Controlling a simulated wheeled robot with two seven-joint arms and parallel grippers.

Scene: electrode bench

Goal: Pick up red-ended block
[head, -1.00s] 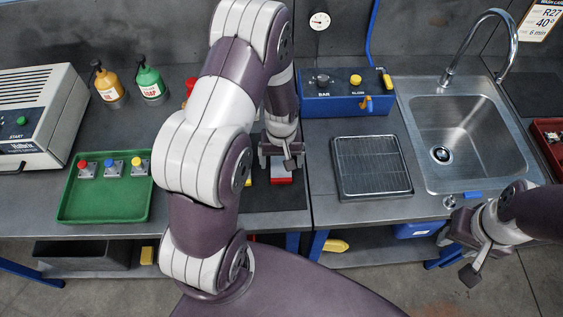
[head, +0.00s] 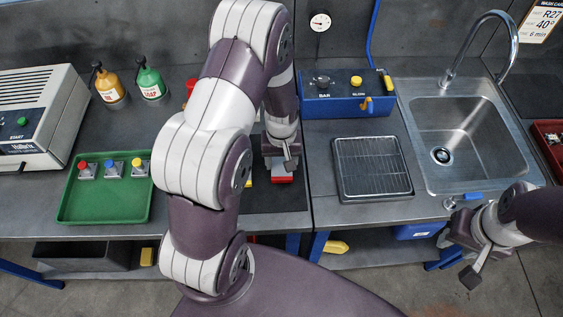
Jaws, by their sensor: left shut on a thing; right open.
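The red-ended block (head: 283,180) is on the dark mat (head: 272,202) near the bench's front edge, just right of my big arm. Only its red part shows. My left gripper (head: 281,165) points down over it and is shut on it, with its fingers largely covering the block. I cannot tell whether the block is lifted off the mat. My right gripper (head: 458,260) is open and empty, in front of the bench below the sink.
A yellow piece (head: 248,182) shows partly behind my arm. A green tray (head: 105,214) holds several button-topped pieces at left.

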